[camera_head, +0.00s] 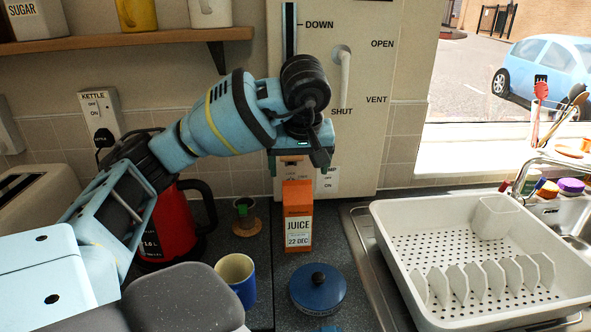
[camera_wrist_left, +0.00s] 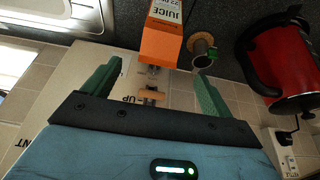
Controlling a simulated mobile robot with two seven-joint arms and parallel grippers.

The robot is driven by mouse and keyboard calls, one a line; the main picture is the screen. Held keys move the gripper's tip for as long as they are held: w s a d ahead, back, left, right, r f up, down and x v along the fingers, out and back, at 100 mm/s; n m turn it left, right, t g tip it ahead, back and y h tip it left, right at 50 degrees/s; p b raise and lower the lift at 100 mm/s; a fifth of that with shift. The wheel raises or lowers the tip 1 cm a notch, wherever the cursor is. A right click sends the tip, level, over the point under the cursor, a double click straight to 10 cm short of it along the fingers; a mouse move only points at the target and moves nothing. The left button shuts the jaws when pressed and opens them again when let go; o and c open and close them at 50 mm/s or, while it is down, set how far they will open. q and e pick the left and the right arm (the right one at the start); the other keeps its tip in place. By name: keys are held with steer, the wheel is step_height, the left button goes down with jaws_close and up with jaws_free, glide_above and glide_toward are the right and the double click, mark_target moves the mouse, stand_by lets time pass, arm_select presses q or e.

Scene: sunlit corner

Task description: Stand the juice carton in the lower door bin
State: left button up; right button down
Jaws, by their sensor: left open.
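The orange juice carton (camera_head: 297,230) stands upright on the dark worktop, its white JUICE label facing me. It also shows in the left wrist view (camera_wrist_left: 160,48), its top end nearest the camera. My left gripper (camera_head: 298,168) points down over the carton. Its green fingers are apart, with nothing held. In the left wrist view the carton's top lines up with the gap between the fingertips (camera_wrist_left: 158,68); whether it reaches between them I cannot tell. The lower door bin and my right gripper are in no view.
A blue lidded pot (camera_head: 318,290) and a blue mug (camera_head: 237,279) stand in front of the carton. A small dark cup (camera_head: 244,212) on a coaster and a red kettle (camera_head: 172,225) are left. A white dish rack (camera_head: 470,305) is right. A wall panel (camera_head: 360,120) rises behind.

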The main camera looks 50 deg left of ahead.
mark_target(298, 191)
arm_select(q)
steer(key=shift+o, duration=0.4)
steer(key=shift+f, duration=0.1)
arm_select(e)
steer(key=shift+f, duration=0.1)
arm_select(q)
steer(key=x, duration=0.2)
steer(key=b+x, duration=0.1)
steer(key=x, duration=0.1)
steer(key=shift+s+a+f, duration=0.2)
steer(key=shift+a+f, duration=0.05)
steer(key=shift+a, duration=0.2)
steer(key=shift+f, duration=0.1)
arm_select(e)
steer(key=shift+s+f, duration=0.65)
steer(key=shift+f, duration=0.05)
arm_select(q)
steer(key=shift+x, duration=1.15)
steer(key=shift+w+f, duration=0.25)
steer(key=shift+f, duration=0.3)
steer(key=x, duration=0.4)
steer(key=shift+w, duration=0.2)
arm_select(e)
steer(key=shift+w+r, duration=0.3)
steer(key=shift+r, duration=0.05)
